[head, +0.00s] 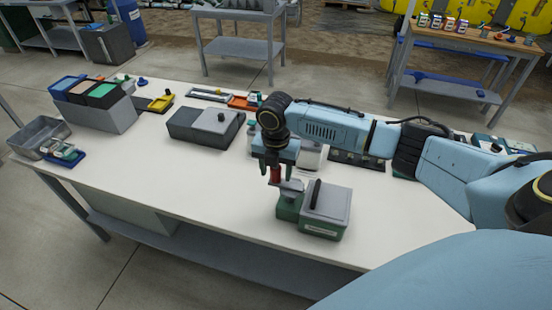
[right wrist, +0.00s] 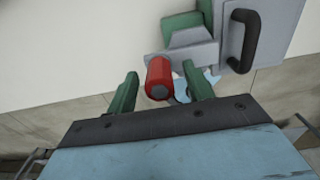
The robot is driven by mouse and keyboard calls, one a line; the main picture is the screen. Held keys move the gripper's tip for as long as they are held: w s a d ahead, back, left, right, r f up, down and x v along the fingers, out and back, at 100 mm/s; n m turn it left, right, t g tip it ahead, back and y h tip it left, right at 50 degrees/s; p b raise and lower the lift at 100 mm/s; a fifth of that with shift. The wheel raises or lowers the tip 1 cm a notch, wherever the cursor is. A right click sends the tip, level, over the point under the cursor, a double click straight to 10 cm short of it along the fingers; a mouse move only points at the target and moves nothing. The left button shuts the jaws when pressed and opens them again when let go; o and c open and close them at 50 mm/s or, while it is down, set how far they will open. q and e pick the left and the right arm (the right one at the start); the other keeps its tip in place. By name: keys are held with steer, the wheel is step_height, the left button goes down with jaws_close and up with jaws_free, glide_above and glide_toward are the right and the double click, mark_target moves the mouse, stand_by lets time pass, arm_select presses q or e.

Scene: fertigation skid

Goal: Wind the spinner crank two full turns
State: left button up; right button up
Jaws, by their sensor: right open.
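The spinner is a green box with a grey lid (head: 326,202) and a dark lid handle, near the front edge of the white table. A grey crank arm at its left side carries an upright red crank knob (head: 275,174). My right gripper (head: 275,178) is above the crank, pointing down. In the right wrist view the red knob (right wrist: 158,78) stands between the two green fingers of the gripper (right wrist: 158,88), with gaps on both sides. The fingers are open. The black lid handle (right wrist: 243,40) shows at upper right there. My left gripper is not in view.
A grey bin with coloured trays (head: 100,112) and a metal tray (head: 40,136) are at the far left. The white table (head: 170,185) is clear left of the spinner.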

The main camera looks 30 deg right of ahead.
steer(key=shift+f, duration=0.45)
steer(key=c, duration=1)
steer(key=o, duration=0.3)
steer(key=shift+d, duration=0.1)
steer(key=shift+c, duration=0.8)
